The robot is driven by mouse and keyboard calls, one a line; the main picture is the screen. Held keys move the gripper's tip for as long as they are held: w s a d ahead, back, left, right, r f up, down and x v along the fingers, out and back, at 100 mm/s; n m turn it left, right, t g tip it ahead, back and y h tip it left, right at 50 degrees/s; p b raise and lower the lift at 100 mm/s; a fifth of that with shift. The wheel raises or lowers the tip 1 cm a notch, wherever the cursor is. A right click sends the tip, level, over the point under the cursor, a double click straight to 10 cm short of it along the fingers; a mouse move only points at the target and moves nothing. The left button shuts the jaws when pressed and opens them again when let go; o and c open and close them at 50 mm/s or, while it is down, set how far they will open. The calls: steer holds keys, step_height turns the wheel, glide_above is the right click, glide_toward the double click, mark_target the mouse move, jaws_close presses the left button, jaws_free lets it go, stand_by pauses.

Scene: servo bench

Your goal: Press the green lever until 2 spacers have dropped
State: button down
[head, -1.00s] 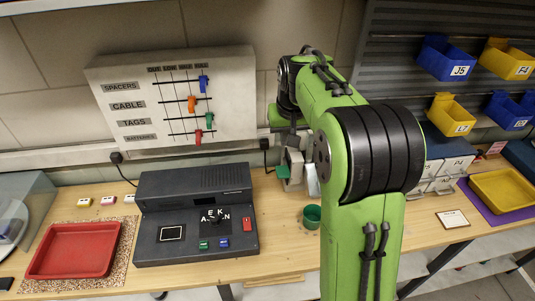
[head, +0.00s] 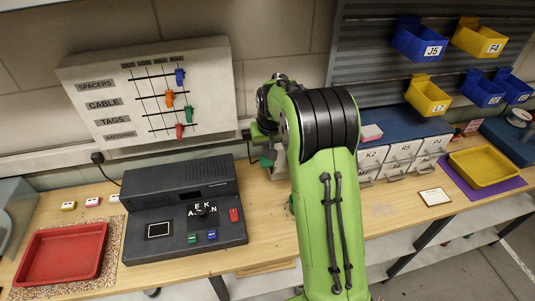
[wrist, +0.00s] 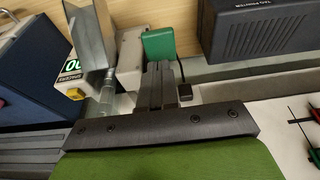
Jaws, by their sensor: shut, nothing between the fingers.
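The green lever (wrist: 158,44) sticks out from the grey dispenser (wrist: 130,58) in the wrist view. The lever also shows in the head view (head: 268,159), partly behind my arm. My gripper (wrist: 161,68) is shut and empty, its fingertips right by the lever; I cannot tell whether they touch it. A small green display (wrist: 72,66) on the dispenser seems to show a zero, partly cut off by a metal chute (wrist: 87,32). The green cup (head: 291,205) is almost wholly hidden behind my arm in the head view. No loose spacer is visible.
A dark grey tag printer (head: 185,207) stands left of the dispenser, with a red tray (head: 62,256) beyond it. White drawers (head: 402,158) and a yellow tray (head: 484,167) lie to the right. A chart board (head: 147,93) hangs behind.

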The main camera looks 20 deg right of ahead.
mark_target(268, 164)
steer(key=shift+s+f, duration=0.1)
steer(key=shift+f, duration=1.4)
step_height(268, 164, down, 4)
steer(key=b, duration=0.3)
steer(key=shift+f, duration=0.2)
steer(key=shift+s, duration=0.25)
steer(key=r+p, duration=0.1)
steer(key=r, duration=0.1)
steer(key=r+p, duration=0.2)
steer(key=r, duration=0.1)
steer(key=shift+w+r, duration=0.2)
steer(key=shift+r, duration=0.15)
steer(key=v, duration=0.9)
steer(key=shift+b, duration=0.4)
